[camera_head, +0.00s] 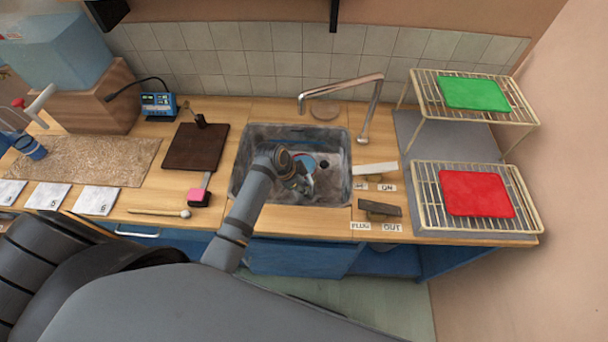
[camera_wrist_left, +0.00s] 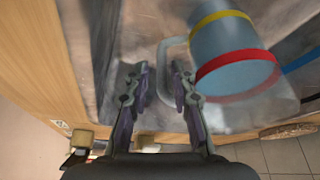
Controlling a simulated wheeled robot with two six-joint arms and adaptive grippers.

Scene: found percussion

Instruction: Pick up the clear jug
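The clear jug (camera_wrist_left: 232,52) lies in the sink in the left wrist view, with a red band, a yellow band and a pale loop handle. In the head view it shows only in part (camera_head: 306,161), behind my left gripper. My left gripper (camera_head: 303,185) reaches down into the sink. In the left wrist view its two fingers (camera_wrist_left: 162,75) are apart, with the jug's handle in front of or between the fingertips. I cannot tell whether they touch it. My right gripper is not in view.
The metal sink (camera_head: 340,185) surrounds the jug and gripper. A tap (camera_head: 368,110) arches behind it. Wire racks with a green board (camera_head: 474,94) and a red board (camera_head: 476,193) stand right. A dark board (camera_head: 195,147) and a pink-ended tool (camera_head: 200,195) lie left.

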